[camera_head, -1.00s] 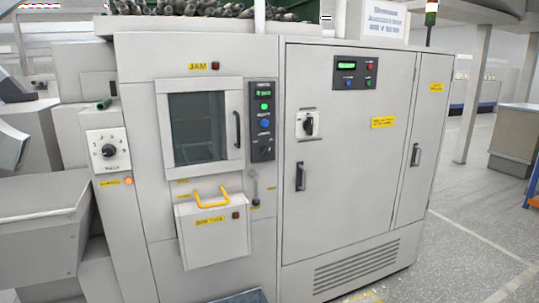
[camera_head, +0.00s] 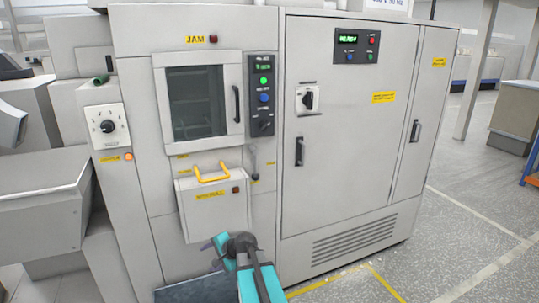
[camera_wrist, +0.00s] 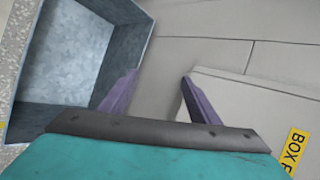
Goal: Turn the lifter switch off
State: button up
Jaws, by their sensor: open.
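Several controls sit on the grey machine, and I cannot read which one is labelled as the lifter switch. A small lever (camera_head: 254,160) with yellow labels beside it is right of the box with the yellow handle (camera_head: 211,174). A black rotary switch (camera_head: 309,99) is on the cabinet door. A dial (camera_head: 107,126) is on the white plate at the left. My gripper (camera_head: 207,252) is low in front of the machine, below the box, open and empty. In the wrist view its purple fingers (camera_wrist: 160,78) are apart, with nothing between them.
A blue-grey bin (camera_wrist: 62,65) is left of the fingers in the wrist view, and the labelled box (camera_wrist: 240,90) is at the right. A button panel (camera_head: 262,95) is right of the window (camera_head: 196,102). Clear floor (camera_head: 445,240) lies at the right.

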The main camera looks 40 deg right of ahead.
jog(key=w+d+r+m+t+h, duration=0.1)
jog(key=d+r+m+t+h, duration=0.2)
jog(key=d+r, duration=0.9)
jog(key=m+t+h, duration=0.4)
jog(key=m+h, duration=0.2)
jog(key=m, duration=0.3)
send_near(267, 127)
jog(key=v, duration=0.6)
jog(key=shift+d+f, duration=0.15)
jog(key=shift+d, duration=0.1)
jog(key=shift+a+p+x, duration=0.2)
jog(key=shift+p+x, duration=1.1)
jog(key=shift+x, duration=5.6)
